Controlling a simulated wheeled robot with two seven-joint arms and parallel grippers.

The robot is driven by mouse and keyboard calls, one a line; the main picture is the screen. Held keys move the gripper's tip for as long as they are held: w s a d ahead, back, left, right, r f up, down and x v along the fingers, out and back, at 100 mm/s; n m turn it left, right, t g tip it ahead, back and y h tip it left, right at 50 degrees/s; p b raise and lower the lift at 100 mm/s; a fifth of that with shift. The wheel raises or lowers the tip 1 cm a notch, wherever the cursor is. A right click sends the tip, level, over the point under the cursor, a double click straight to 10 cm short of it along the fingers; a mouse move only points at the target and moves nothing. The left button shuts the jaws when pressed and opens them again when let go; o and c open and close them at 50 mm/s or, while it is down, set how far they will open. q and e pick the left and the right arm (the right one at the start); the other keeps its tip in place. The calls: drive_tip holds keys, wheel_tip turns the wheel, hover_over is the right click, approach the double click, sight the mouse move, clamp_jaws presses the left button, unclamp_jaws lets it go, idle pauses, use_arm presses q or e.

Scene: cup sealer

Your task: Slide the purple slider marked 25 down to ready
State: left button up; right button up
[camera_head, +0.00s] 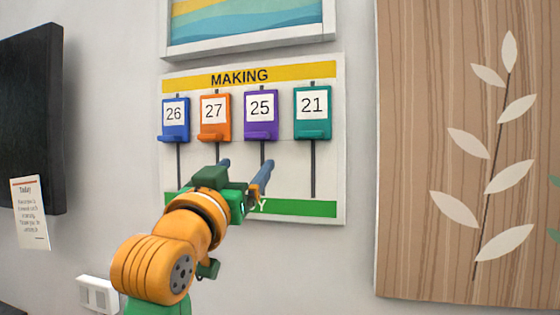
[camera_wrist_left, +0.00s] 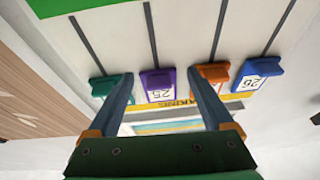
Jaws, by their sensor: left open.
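The purple slider marked 25 (camera_head: 261,114) is at the top of its dark track, under the yellow MAKING band (camera_head: 250,76) on the white wall board. The green band (camera_head: 300,208) at the board's bottom is partly hidden by my arm; only a last letter shows. My left gripper (camera_head: 245,172) is open in front of the board, below the sliders. In the left wrist view the purple slider (camera_wrist_left: 158,86) appears upside down between the two open blue fingers (camera_wrist_left: 160,92), apart from them. My right gripper is not in view.
The orange slider 27 (camera_head: 214,115) and blue slider 26 (camera_head: 174,118) are to the left, and the teal slider 21 (camera_head: 312,112) to the right, all at the top. A wood panel (camera_head: 410,150) stands right of the board; a dark screen (camera_head: 30,120) is far left.

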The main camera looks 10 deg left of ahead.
sight(255, 136)
use_arm(q)
drive_tip(key=shift+t+h, duration=0.3)
drive_tip(key=shift+h, duration=0.1)
drive_tip(key=w+r+p, duration=0.1)
drive_tip(key=r+p, duration=0.1)
drive_tip(key=w+r+p, duration=0.1)
drive_tip(key=p, duration=0.1)
drive_tip(key=w+r+p, duration=0.1)
drive_tip(key=r, duration=0.1)
drive_tip(key=shift+w+r+p, duration=0.15)
drive_tip(key=shift+r+p, duration=0.2)
drive_tip(key=shift+p, duration=0.05)
drive_tip(key=shift+w+d+f, duration=0.1)
drive_tip(key=shift+w+d, duration=0.1)
drive_tip(key=shift+w, duration=0.05)
drive_tip(key=shift+d+f, duration=0.1)
drive_tip(key=shift+d, duration=0.15)
drive_tip(key=shift+s+a, duration=0.1)
drive_tip(key=shift+a, duration=0.05)
clamp_jaws()
